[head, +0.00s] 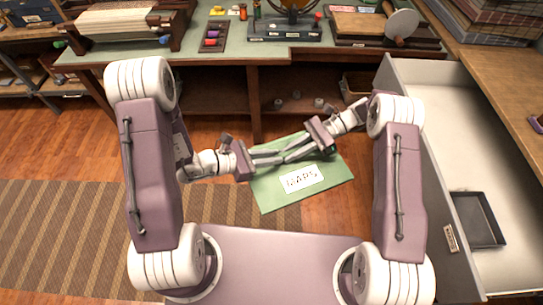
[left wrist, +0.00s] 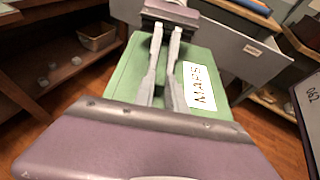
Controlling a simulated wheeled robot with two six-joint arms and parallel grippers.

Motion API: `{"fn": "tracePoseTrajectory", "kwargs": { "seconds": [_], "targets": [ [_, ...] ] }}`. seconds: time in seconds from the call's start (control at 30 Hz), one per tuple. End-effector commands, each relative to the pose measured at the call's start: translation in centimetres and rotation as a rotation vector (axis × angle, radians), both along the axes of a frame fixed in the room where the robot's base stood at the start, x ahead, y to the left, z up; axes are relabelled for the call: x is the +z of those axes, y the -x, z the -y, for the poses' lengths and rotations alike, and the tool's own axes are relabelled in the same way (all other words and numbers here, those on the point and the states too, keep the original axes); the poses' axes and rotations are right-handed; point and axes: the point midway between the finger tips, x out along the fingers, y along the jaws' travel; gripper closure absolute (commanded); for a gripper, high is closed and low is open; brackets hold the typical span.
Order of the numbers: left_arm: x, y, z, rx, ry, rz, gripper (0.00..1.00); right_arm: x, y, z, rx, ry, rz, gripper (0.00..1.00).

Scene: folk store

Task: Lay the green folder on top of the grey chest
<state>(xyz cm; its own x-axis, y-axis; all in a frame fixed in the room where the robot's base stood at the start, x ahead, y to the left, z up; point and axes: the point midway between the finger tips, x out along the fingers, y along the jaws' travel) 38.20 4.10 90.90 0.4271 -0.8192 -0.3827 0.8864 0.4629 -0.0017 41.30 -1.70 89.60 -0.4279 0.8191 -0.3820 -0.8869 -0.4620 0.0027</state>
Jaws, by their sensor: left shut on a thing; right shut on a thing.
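The green folder (head: 325,172), with a white MAPS label, hangs in front of me above the floor, tilted in the picture. It also shows in the left wrist view (left wrist: 125,75). My left gripper (head: 276,158) is shut on the folder near its far left edge. My right gripper (head: 294,153) is shut on it close beside, their fingers almost meeting. The fingers hide part of that edge. I cannot tell for sure which grey piece is the grey chest. A grey drawer unit (head: 440,195) stands at the right with its drawer pulled open.
The open drawer holds a dark tray (head: 478,220). A wooden top with stacked patterned boxes (head: 490,25) lies beyond it. A green-topped workbench (head: 225,52) with tools and spools runs along the back. A striped rug (head: 60,235) covers the floor at left.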

Motion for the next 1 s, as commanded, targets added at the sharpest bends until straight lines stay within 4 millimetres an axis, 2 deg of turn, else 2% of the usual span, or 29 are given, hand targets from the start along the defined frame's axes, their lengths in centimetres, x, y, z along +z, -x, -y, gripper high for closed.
{"fn": "tracePoseTrajectory", "kwargs": {
  "seconds": [0.2,0.23,0.3,0.67,0.77,1.0],
  "targets": [
    [0.0,0.0,0.0,0.0,0.0,0.0,1.0,0.0,-0.1,0.0,-0.002,0.001,0.002,1.0],
    [0.1,0.0,0.0,0.0,0.002,0.001,1.0,0.0,-0.1,0.1,-0.002,0.001,0.002,0.75],
    [0.1,0.0,0.0,0.0,0.001,0.0,1.0,0.0,-0.1,0.0,-0.002,0.001,0.002,0.58],
    [0.1,0.0,0.0,0.0,0.001,0.0,1.0,0.2,-0.2,0.4,-0.002,0.001,0.001,0.58],
    [0.1,0.0,0.0,0.0,0.001,0.0,1.0,0.8,-1.0,1.7,-0.003,-0.001,0.005,0.58],
    [0.0,0.0,0.0,0.0,0.001,0.0,1.0,3.1,-3.8,7.1,-0.004,0.0,0.004,0.58]
  ]
}}
